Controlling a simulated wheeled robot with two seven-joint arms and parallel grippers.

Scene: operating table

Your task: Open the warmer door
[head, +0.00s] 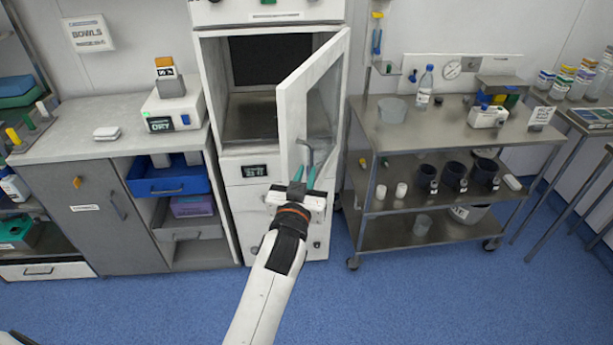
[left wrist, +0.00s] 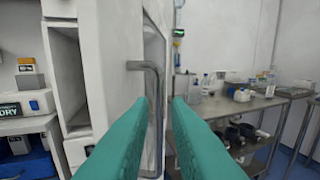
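The warmer (head: 210,90) is a tall white cabinet with a dark, empty-looking chamber. Its white framed door (head: 292,112) with a glass pane stands partly open, swung out on its right side. A grey bent bar handle (head: 306,153) sits low on the door. It also shows in the left wrist view (left wrist: 149,66). My left gripper (head: 304,176) is at the handle, its two teal fingers pointing at it. In the left wrist view the fingers (left wrist: 160,110) are apart, with the bar between them near the left finger; firm contact is not visible. My right gripper is not in view.
A steel cart (head: 455,130) with bottles and dark cups stands right of the warmer, close to the open door. A grey counter (head: 75,145) with a white device (head: 173,105) is at the left. The blue floor (head: 400,300) in front is clear.

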